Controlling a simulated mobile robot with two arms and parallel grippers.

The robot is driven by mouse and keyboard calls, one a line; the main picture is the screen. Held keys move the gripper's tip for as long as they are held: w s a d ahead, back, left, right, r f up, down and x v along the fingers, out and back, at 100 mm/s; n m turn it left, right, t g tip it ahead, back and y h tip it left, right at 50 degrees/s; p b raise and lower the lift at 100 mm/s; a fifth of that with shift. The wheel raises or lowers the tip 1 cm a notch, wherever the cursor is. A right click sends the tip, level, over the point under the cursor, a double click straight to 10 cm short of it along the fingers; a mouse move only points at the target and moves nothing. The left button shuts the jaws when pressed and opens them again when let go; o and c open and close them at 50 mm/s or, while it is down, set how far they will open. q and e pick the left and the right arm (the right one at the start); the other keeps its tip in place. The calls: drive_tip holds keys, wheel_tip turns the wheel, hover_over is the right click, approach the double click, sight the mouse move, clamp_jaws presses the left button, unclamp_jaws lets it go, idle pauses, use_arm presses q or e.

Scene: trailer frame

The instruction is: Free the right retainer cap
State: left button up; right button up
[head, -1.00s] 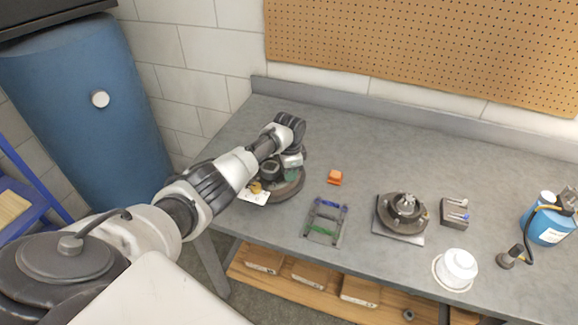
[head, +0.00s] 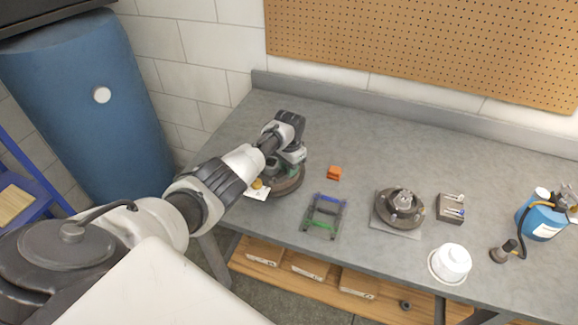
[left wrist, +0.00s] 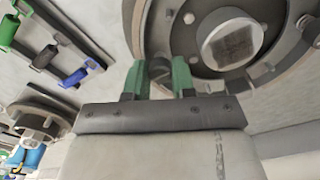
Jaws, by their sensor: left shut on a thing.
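A round dark drum-like assembly (head: 290,187) lies at the left of the bench, partly hidden by my left arm. In the left wrist view its ring (left wrist: 272,62) surrounds a pale hub with a dark square centre (left wrist: 232,45). My left gripper (left wrist: 160,72) is over the near rim of this ring. Its green fingers are shut on a small dark rounded piece (left wrist: 158,68) between them, beside the ring. Whether this piece is the right retainer cap, and whether it is still attached, I cannot tell. My right gripper is not in view.
An orange block (head: 333,173), a rack with coloured bars (head: 324,214), a second round hub on a plate (head: 400,208), a grey block with pins (head: 451,208), a white container (head: 452,263) and a blue bottle (head: 540,222) stand to the right. The bench's back is clear.

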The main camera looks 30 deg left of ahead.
use_arm(q)
drive_tip(key=o, duration=0.9)
drive_tip(key=shift+o, duration=0.2)
drive_tip(key=shift+r, duration=0.1)
drive_tip(key=shift+r, duration=0.35)
wheel_tip(320, 180, up, 10)
drive_tip(key=shift+b, duration=0.3)
